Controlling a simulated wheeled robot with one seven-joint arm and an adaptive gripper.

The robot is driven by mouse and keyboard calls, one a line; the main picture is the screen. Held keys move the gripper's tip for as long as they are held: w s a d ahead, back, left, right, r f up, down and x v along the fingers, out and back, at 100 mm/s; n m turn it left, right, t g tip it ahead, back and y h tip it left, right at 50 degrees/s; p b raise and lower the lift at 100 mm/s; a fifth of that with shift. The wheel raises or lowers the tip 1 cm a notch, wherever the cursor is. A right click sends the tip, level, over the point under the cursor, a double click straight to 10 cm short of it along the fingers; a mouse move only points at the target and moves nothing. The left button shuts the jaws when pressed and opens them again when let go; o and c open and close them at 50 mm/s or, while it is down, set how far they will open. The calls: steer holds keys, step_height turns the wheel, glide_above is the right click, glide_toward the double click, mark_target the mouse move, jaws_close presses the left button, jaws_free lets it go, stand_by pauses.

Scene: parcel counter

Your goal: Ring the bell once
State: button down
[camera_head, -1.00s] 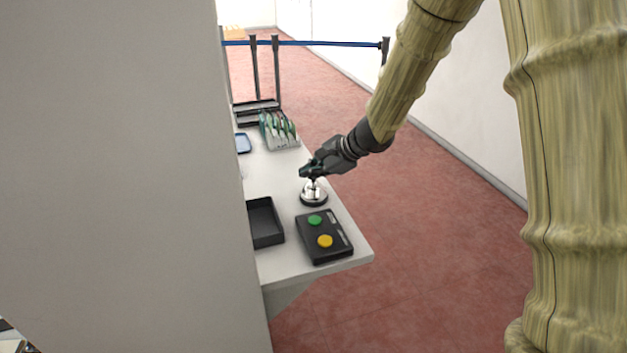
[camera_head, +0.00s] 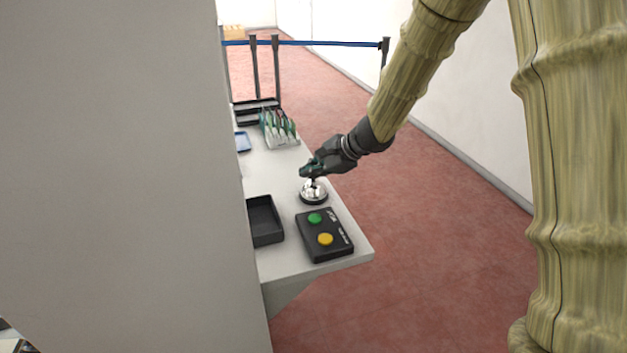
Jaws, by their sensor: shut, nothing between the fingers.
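The bell (camera_head: 314,194) is a silver dome on a dark base, standing on the light counter (camera_head: 285,181) behind the button box. My gripper (camera_head: 311,175) is shut and empty, with its fingers right over the top of the bell. The fingertips hide the bell's plunger. I cannot tell whether they touch it.
A black box with a green and a yellow button (camera_head: 324,236) sits in front of the bell. An empty black tray (camera_head: 264,221) is to its left. A rack of packets (camera_head: 278,129) and a blue-edged pad (camera_head: 243,142) lie farther back. A grey wall panel (camera_head: 120,180) covers the left.

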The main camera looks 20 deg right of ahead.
mark_target(312, 181)
stand_by(0.6)
steer(key=shift+r, duration=0.35)
steer(key=shift+r+p, duration=2.15)
steer(key=shift+r, duration=0.8)
